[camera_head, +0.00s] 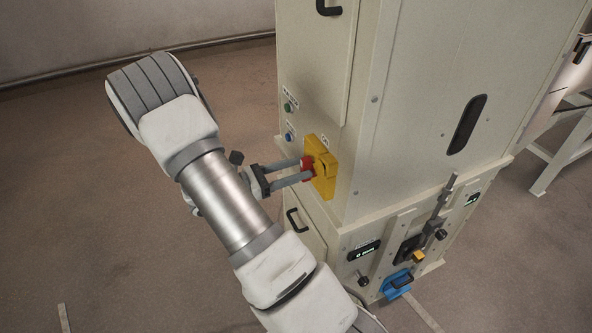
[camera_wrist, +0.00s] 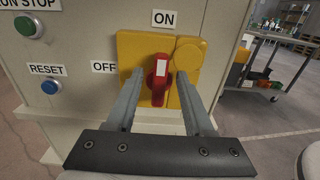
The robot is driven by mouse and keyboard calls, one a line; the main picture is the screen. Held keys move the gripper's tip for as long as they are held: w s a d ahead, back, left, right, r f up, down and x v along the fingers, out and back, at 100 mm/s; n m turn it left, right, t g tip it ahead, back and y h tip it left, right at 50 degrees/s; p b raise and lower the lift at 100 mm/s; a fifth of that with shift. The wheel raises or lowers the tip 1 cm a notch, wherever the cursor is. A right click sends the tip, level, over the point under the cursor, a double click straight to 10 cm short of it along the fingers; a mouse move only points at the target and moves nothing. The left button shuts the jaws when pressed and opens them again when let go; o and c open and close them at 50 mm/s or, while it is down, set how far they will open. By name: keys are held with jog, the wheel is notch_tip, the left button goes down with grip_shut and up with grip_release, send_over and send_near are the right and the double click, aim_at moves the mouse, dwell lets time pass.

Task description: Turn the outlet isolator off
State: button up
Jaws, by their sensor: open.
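The outlet isolator is a red rotary handle (camera_wrist: 160,80) on a yellow plate (camera_wrist: 128,50) on the cabinet's side. ON is printed above the plate and OFF to its left in the wrist view. The handle stands upright, its white mark at the top towards ON. In the head view the yellow plate (camera_head: 327,172) is partly behind my gripper. My gripper (camera_wrist: 160,96) is open, with one finger on each side of the red handle. The head view shows my gripper (camera_head: 306,169) reaching the plate from the left. Whether the fingers touch the handle is unclear.
A green button (camera_wrist: 29,27) and a blue RESET button (camera_wrist: 50,87) sit left of the isolator. The cabinet (camera_head: 400,110) has a black handle (camera_head: 298,221) below the plate. A cart (camera_wrist: 262,70) stands at the right. Open floor lies left of the cabinet.

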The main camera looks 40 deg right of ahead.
jog(key=shift+d, duration=0.1)
grip_shut()
jog(key=shift+r+n+p, duration=0.15)
jog(key=shift+n+p, duration=0.15)
jog(key=shift+p, duration=0.7)
jog(key=shift+w+d+f+n+p, duration=0.1)
jog(key=shift+w+f+n+p, duration=0.25)
jog(key=shift+n+p, duration=2)
jog(key=shift+w+f+n+p, duration=0.3)
jog(key=shift+n+p, duration=0.95)
jog(key=shift+n, duration=2.15)
jog(key=shift+w+d+f+n+p, duration=0.15)
jog(key=shift+f+n+p, duration=0.25)
jog(key=shift+n+p, duration=1.95)
jog(key=shift+a+n+b, duration=0.1)
jog(key=shift+n+b, duration=0.45)
jog(key=shift+n, duration=0.05)
